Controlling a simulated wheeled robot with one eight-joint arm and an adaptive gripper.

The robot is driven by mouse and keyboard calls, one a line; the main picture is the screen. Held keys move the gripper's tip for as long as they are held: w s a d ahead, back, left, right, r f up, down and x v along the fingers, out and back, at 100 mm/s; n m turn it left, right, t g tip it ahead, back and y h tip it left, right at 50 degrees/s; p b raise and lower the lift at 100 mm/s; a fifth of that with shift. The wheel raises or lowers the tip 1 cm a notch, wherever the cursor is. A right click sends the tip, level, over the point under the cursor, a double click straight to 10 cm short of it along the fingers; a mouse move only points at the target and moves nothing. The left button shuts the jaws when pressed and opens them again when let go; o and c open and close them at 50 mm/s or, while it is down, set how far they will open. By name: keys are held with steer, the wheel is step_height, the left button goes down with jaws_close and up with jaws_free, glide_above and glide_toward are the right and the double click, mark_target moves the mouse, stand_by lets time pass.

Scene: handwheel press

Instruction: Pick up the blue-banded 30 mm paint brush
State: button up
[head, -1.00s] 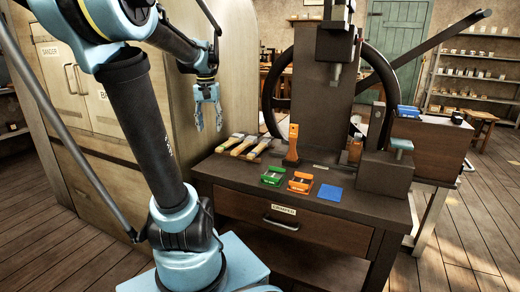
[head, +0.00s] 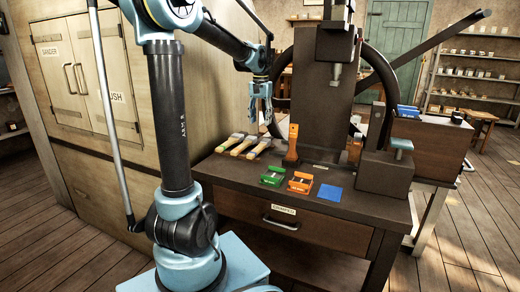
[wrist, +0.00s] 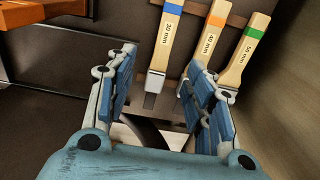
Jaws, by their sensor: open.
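The blue-banded paint brush (wrist: 167,45) lies in the wrist view with its "30 mm" label up and its metal ferrule pointing toward my gripper. It is the leftmost of three brushes there. In the head view, the matching brush (head: 259,148) appears to be the rightmost of the row on the bench; its band is too small to read. My gripper (wrist: 165,95) is open and empty, with the ferrule showing between its fingers in the picture. In the head view my gripper (head: 260,118) hangs above the brush row, apart from it.
The orange-banded 40 mm brush (wrist: 209,40) and green-banded 50 mm brush (wrist: 246,50) lie close beside it. Green (head: 272,179) and orange (head: 300,182) items and a blue square (head: 330,193) lie in front.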

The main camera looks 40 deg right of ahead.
glide_above(258, 148)
steer(key=f, duration=0.7)
steer(key=shift+s+d+f, duration=0.25)
steer(key=shift+d, duration=0.1)
steer(key=shift+w+a+f, duration=0.15)
steer(key=shift+f, duration=1.2)
steer(key=shift+w+a+f, duration=0.1)
steer(key=shift+f, duration=1.2)
jaws_close()
